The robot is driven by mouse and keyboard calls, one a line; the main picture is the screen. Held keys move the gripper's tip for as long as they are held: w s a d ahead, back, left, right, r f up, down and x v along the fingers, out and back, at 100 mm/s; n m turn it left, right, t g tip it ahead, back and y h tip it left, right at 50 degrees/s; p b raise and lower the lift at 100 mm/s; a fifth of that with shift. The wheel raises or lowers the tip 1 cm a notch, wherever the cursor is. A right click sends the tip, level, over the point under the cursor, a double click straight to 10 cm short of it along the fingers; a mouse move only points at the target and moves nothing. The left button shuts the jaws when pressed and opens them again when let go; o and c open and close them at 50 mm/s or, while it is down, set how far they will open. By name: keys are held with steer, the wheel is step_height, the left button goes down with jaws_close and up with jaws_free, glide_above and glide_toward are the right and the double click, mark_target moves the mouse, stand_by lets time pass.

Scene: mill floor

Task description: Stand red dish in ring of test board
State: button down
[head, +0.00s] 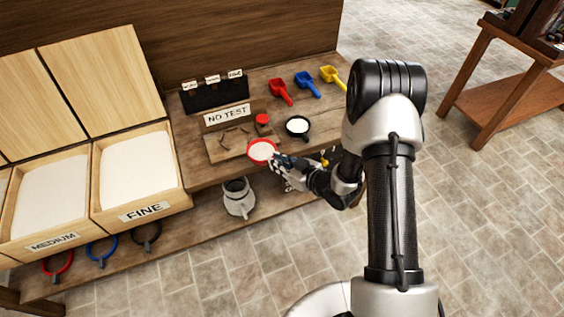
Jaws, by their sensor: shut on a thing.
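The red dish (257,158) is a shallow round dish with a red rim and pale contents. My gripper (274,159) is shut on its right edge and holds it by the front edge of the bench, over the front right part of the test board. The test board (217,150) is a flat wooden board with thin dark marks or parts on it. I cannot make out its ring clearly; the dish and gripper may hide part of the board. Whether the dish touches the board cannot be told.
A NO TEST sign (227,115) stands behind the board. A small red object (262,119) and a black-rimmed dish (298,134) are close by. Red (281,91), blue (307,85) and yellow (333,78) scoops lie behind. A grey pot (239,200) stands on the lower shelf.

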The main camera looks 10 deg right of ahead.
mark_target(253, 143)
steer(key=w+a, duration=0.3)
steer(key=w, duration=0.1)
steer(key=w+a+f+b, duration=0.1)
steer(key=w+a, duration=0.2)
steer(key=w+a+b, duration=0.1)
steer(key=w+a, duration=0.2)
steer(key=w, duration=0.1)
steer(key=shift+w+a+f, duration=0.2)
steer(key=shift+w+f, duration=0.05)
steer(key=shift+w, duration=0.1)
steer(key=shift+d+f+b, duration=0.1)
steer(key=shift+f+b, duration=0.65)
steer(key=shift+b, duration=0.1)
steer(key=c, duration=1.5)
jaws_free()
steer(key=shift+c, duration=0.2)
steer(key=shift+s, duration=0.15)
steer(key=v, duration=1.2)
